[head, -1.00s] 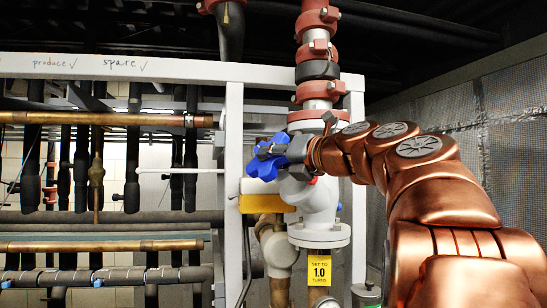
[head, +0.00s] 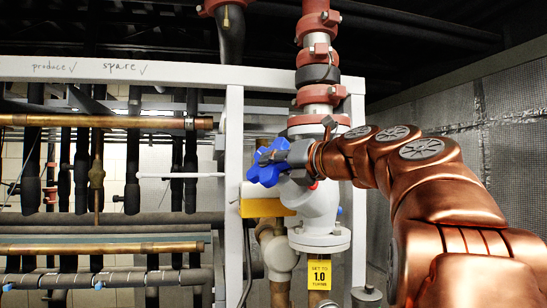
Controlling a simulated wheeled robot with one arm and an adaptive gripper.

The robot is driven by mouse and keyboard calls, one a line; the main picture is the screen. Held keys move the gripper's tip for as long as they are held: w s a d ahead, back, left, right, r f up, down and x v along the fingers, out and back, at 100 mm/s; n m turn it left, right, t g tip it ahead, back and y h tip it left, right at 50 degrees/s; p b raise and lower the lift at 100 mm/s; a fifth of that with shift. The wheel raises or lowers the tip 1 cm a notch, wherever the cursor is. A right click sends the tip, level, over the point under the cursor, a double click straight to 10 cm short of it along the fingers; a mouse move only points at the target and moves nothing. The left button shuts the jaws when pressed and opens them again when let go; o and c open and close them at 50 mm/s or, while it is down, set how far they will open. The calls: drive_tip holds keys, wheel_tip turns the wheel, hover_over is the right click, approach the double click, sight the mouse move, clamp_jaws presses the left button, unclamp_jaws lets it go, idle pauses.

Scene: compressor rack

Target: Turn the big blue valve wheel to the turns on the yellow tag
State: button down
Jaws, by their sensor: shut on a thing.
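The big blue valve wheel (head: 265,167) faces left on the white valve body (head: 318,208), in front of the white frame post. My gripper (head: 274,155) reaches in from the right and is shut on the wheel at its upper right side. The fingers hide part of the wheel's rim. The yellow tag (head: 319,274) hangs below the valve flange and reads "SET TO 1.0 TURNS".
A yellow block (head: 264,208) sits just below the wheel. White frame posts (head: 234,200) stand close by, with dark and copper pipes (head: 105,121) at left. A mesh wall (head: 490,125) closes the right side.

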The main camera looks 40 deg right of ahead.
drive_tip(key=shift+r+n+g+y+p, duration=0.3)
drive_tip(key=shift+r+g+y+p, duration=0.25)
drive_tip(key=shift+p, duration=1.5)
drive_tip(key=shift+d+f+g+y, duration=0.1)
drive_tip(key=shift+f+g+y, duration=0.15)
drive_tip(key=shift+g, duration=0.2)
drive_tip(key=shift+r+n, duration=0.1)
drive_tip(key=shift+n, duration=0.2)
drive_tip(key=shift+r+n+g+y, duration=0.1)
drive_tip(key=shift+n+g+y, duration=0.2)
drive_tip(key=shift+g+y, duration=0.3)
drive_tip(key=shift+g, duration=0.6)
drive_tip(key=shift+f, duration=0.2)
drive_tip(key=c, duration=1.3)
unclamp_jaws()
